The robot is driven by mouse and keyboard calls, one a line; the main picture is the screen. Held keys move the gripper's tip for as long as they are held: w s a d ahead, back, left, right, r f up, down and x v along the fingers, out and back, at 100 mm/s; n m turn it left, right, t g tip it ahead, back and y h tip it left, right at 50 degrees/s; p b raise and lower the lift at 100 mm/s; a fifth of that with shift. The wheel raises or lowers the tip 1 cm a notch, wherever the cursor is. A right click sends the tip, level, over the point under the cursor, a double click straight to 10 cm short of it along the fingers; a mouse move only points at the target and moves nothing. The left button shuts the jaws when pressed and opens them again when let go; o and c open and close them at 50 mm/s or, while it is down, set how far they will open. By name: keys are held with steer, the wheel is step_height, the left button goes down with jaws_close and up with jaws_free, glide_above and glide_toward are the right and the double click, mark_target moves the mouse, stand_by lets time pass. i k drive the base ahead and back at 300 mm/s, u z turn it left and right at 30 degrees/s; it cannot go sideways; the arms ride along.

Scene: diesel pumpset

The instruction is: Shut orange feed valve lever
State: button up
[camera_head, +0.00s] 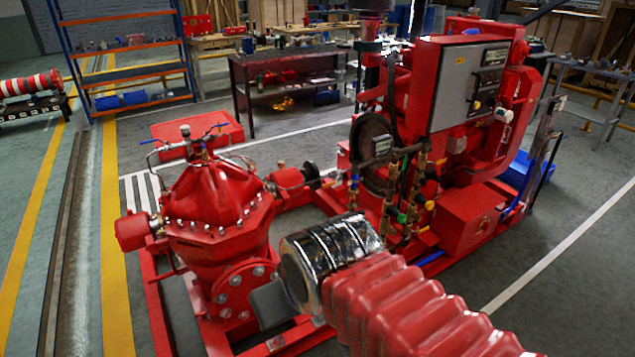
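A cluster of brass pipes and small valves (408,200) stands at the front of the red engine. Small yellow-orange handles show there, one low on the right (424,231) and one higher up (440,162). Which of them is the feed valve lever, and whether it is open or shut, I cannot tell at this size. My arm, in a red bellows sleeve with a black and chrome wrist, reaches in from the lower right. A grey plate of my gripper (268,303) shows beyond the wrist, in front of the red pump and left of the valves. The fingertips are mostly hidden.
The red pump (215,205) stands left of the valves on a red base frame (160,325). A grey-fronted control panel (468,85) rises above the valves. A blue pipe (428,258) runs low beside them. Open floor (560,275) lies at the right.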

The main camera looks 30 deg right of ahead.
mark_target(332, 184)
steer(key=i, duration=0.85)
steer(key=z, duration=0.05)
